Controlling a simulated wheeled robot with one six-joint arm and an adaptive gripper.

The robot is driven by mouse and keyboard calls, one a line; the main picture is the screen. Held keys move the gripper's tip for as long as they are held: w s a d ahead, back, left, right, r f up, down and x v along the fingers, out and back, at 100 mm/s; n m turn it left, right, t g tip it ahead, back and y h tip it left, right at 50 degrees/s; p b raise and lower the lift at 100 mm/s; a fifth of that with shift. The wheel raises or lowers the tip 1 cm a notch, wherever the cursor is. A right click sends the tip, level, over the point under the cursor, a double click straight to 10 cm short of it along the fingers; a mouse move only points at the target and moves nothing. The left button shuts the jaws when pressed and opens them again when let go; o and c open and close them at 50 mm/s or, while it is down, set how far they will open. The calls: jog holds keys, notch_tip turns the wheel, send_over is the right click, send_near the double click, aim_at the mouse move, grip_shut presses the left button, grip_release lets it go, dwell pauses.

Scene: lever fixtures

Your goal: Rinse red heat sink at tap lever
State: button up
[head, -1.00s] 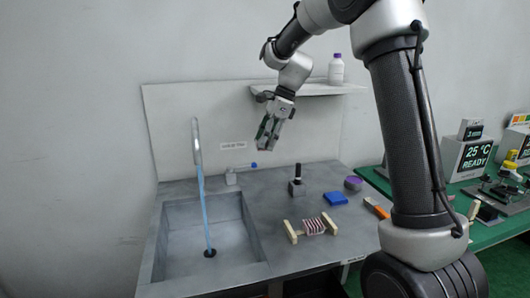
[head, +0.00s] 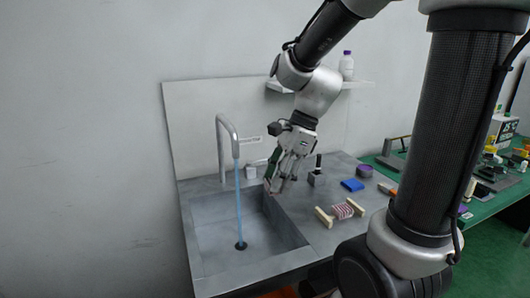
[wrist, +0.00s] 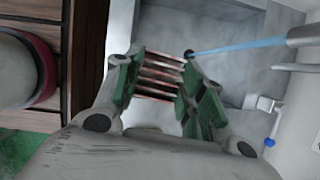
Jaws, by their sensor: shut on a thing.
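In the wrist view my gripper (wrist: 158,82), with green finger pads, is shut on the red heat sink (wrist: 160,76), whose red and pale fins show between the pads. In the head view my gripper (head: 276,184) hangs over the right edge of the sink basin (head: 205,235), right of the water; the heat sink cannot be made out there. The tap (head: 222,128) runs a blue stream (head: 239,200) down to the drain. The stream (wrist: 235,44) passes beyond the heat sink in the wrist view, seemingly apart from it. The tap lever (wrist: 270,141) has a blue tip.
On the counter right of the basin are a wooden stand (head: 324,217) with a red-and-white striped piece, a black-handled block (head: 315,180), a blue block (head: 352,185) and a purple-topped item (head: 364,171). A shelf (head: 352,84) holds a white bottle (head: 347,66).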

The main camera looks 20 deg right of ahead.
jog(key=shift+s+a+f, duration=0.3)
jog(key=shift+s+f, duration=0.1)
jog(key=shift+f, duration=0.05)
jog(key=shift+w+a+f, duration=0.1)
jog(key=shift+a+f, duration=0.1)
jog(key=shift+w, duration=0.3)
jog(key=w+a+f, duration=0.1)
jog(key=w, duration=0.5)
jog(key=w+a+f, duration=0.1)
jog(key=w+a, duration=0.1)
jog(key=w, duration=0.5)
jog(key=shift+a+f, duration=0.3)
jog(key=shift+d, duration=0.1)
jog(key=shift+w+d, duration=0.15)
jog(key=shift+d, duration=0.3)
